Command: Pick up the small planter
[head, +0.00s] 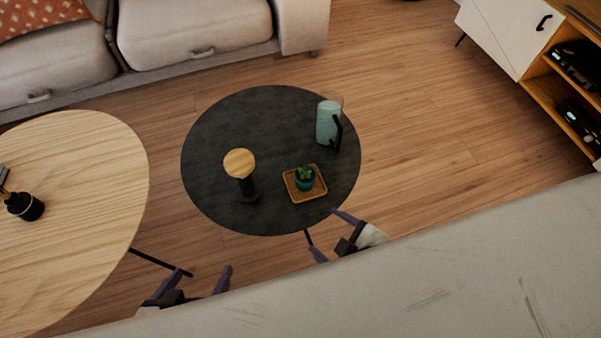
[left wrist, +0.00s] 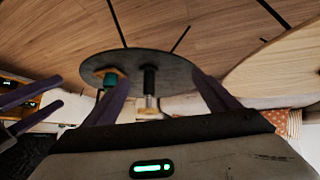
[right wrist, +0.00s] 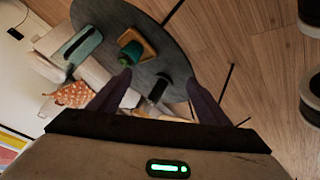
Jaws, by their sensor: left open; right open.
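The small planter (head: 304,184), a dark teal pot with a green plant, stands upright on a square wooden tray (head: 291,193) on the round black table (head: 225,125). It also shows in the left wrist view (left wrist: 110,80) and the right wrist view (right wrist: 128,55). My right gripper (head: 322,229) is open and empty by the near right edge of the black table, short of the tray and apart from the planter. My left gripper (head: 208,270) is open and empty, nearer and further left, short of the black table. Both arms are mostly hidden behind a pale surface in the head view.
A black post with a round wooden top (head: 239,163) stands left of the planter. A teal pitcher (head: 327,122) with a black handle stands behind it. A light wood table (head: 90,200) is at left, a sofa (head: 195,30) behind. A large pale surface (head: 420,280) fills the lower right.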

